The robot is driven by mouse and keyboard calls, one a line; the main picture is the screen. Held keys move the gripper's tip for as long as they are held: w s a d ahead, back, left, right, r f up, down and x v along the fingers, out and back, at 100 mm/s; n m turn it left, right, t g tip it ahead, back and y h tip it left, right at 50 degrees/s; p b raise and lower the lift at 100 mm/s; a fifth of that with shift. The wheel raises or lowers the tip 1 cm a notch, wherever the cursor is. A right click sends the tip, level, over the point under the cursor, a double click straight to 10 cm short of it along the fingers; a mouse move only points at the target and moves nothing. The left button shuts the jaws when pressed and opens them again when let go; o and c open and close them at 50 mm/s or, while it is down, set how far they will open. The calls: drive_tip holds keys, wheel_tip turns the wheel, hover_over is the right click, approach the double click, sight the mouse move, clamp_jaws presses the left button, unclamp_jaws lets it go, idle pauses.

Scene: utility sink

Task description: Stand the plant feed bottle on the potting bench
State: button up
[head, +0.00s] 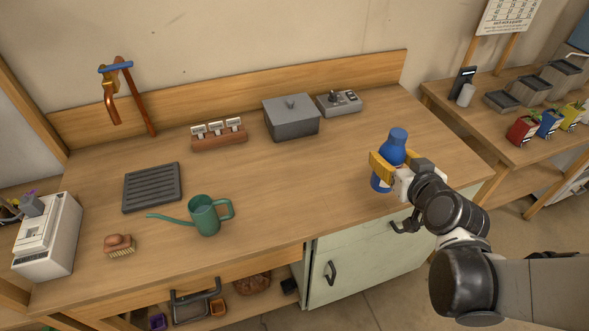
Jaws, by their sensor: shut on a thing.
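The plant feed bottle (397,138) is blue and upright, over the right front part of the wooden potting bench (290,205). My gripper (382,172) has its yellow fingers shut around the bottle's middle, reaching in from the right. The fingers and wrist hide part of the bottle's body. Its blue lower part shows below the fingers. I cannot tell whether its base touches the bench top or is held just above it.
A green watering can (206,216), a dark slatted tray (151,187), a brush (119,246) and a white box (47,236) stand on the left. A grey lidded box (291,118) and a labelled wooden block (218,134) stand behind. The middle is clear.

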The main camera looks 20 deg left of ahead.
drive_tip(key=shift+s+a+n+y+b, duration=0.15)
drive_tip(key=shift+s+a+n+y, duration=0.1)
drive_tip(key=shift+a, duration=0.35)
drive_tip(key=shift+s+a+n+y+b, duration=0.15)
drive_tip(key=shift+s+a, duration=0.1)
drive_tip(key=shift+a, duration=0.3)
drive_tip(key=shift+w+a+f+b, duration=0.75)
drive_tip(key=shift+w+f+b, duration=0.3)
drive_tip(key=shift+w+f, duration=0.6)
drive_tip(key=shift+w+a+f+b, duration=0.8)
drive_tip(key=shift+w+f+b, duration=0.25)
drive_tip(key=shift+w+f, duration=0.65)
drive_tip(key=shift+w+a+f+b, duration=0.75)
drive_tip(key=shift+w+f+b, duration=0.3)
drive_tip(key=shift+w+f, duration=0.6)
drive_tip(key=shift+s+f, duration=0.15)
drive_tip(key=shift+s, duration=0.05)
drive_tip(key=shift+f, duration=0.15)
drive_tip(key=o, duration=1.4)
